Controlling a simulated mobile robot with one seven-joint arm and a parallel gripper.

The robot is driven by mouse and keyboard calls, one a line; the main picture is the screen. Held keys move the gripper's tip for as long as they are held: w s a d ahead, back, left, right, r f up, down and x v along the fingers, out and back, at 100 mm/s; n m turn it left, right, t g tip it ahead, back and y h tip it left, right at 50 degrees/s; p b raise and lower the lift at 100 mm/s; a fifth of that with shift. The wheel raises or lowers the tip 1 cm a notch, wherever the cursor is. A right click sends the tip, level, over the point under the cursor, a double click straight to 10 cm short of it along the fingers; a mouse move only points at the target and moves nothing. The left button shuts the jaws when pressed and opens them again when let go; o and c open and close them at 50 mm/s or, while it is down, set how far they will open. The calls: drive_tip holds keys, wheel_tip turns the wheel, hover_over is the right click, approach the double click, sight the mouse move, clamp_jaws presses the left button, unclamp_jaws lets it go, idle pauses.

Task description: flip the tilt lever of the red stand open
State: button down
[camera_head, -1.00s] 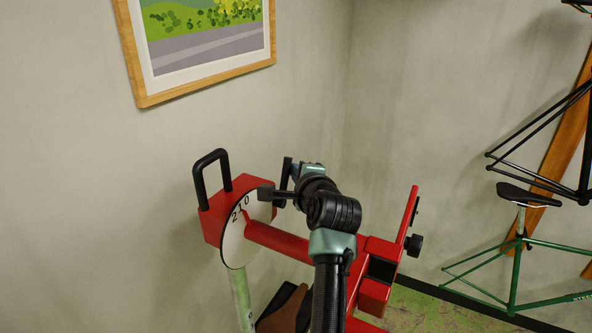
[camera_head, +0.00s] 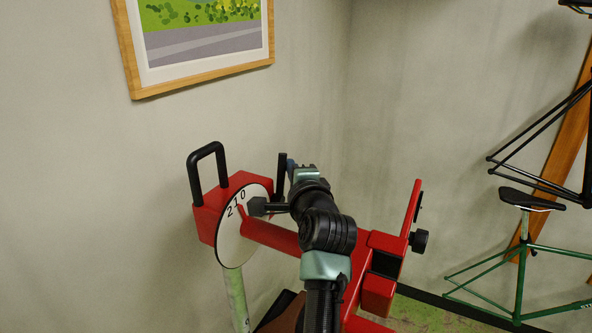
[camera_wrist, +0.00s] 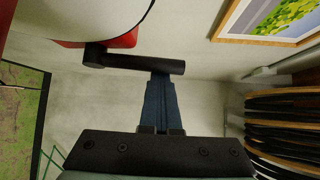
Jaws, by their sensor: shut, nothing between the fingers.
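The red stand (camera_head: 268,234) has a white dial with the numbers 2, 1, 0 on its head. Its tilt lever (camera_head: 282,174) is a black bar that stands upright behind the dial, partly hidden by my wrist. In the wrist view the lever (camera_wrist: 135,63) runs sideways from a round pivot beside the red head. My gripper (camera_head: 290,165) is shut and empty, with blue fingers. In the wrist view its fingertips (camera_wrist: 161,79) are at the lever's free end. They overlap it or touch it; I cannot tell which.
A black loop handle (camera_head: 207,150) rises from the stand's head. A red clamp part with a black knob (camera_head: 419,241) is to the right of my arm. A framed picture (camera_head: 195,90) hangs on the wall behind. Bicycle frames (camera_head: 520,240) stand at the right.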

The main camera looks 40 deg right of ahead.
drive_tip(key=shift+a, duration=0.2)
drive_tip(key=b+v, duration=0.5)
drive_tip(key=v, duration=0.8)
drive_tip(key=shift+d, duration=0.1)
